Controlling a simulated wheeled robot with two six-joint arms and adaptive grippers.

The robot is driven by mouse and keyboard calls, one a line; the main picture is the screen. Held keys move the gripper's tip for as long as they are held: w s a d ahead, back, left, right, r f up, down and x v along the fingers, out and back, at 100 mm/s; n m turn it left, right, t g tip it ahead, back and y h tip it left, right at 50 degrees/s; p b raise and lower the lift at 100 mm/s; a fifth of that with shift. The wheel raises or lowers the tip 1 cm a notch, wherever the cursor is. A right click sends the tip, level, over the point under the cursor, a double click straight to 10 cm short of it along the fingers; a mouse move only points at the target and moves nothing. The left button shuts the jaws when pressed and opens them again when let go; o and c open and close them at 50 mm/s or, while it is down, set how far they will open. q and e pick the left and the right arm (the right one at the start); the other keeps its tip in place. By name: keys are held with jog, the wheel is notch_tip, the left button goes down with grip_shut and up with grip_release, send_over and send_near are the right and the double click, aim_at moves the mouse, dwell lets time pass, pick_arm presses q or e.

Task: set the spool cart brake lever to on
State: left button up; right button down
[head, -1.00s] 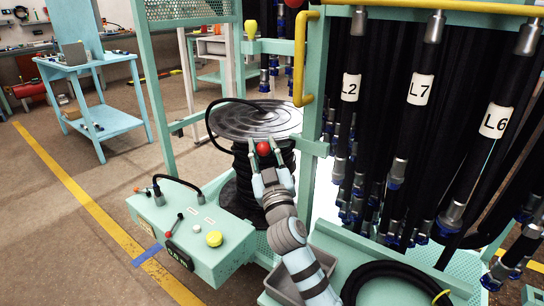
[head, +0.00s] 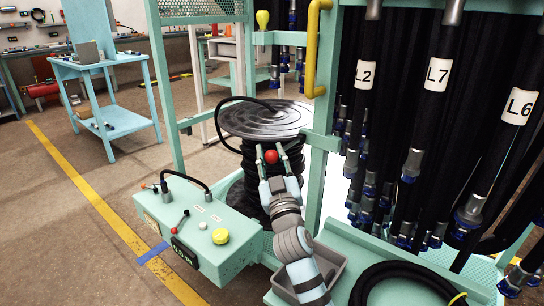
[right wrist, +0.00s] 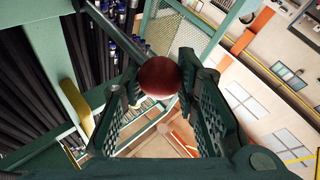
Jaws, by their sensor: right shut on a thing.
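The red ball knob of the brake lever (head: 271,157) is in front of the black hose spool (head: 262,120), just below the rim of its grey top disc. My right gripper (head: 272,152) reaches up from below with its fingers either side of the knob, shut on it. In the right wrist view the dark red knob (right wrist: 159,77) sits between the two finger ends of the right gripper (right wrist: 158,85). The lever's rod is hidden, and no on or off marking can be read. My left gripper is not in view.
A teal control box (head: 190,225) with a small red-tipped lever and a yellow button (head: 220,236) stands left of my right arm. Labelled hoses (head: 440,70) hang at the right. A grey bin (head: 325,265) lies beside the arm. Open floor extends left.

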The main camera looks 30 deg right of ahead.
jog(key=c, duration=1.2)
grip_release()
jog(key=shift+f+g, duration=0.3)
jog(key=shift+f, duration=0.15)
jog(key=shift+d, duration=0.1)
jog(key=shift+r, duration=0.1)
notch_tip(320, 180, up, 10)
jog(key=shift+f, duration=0.1)
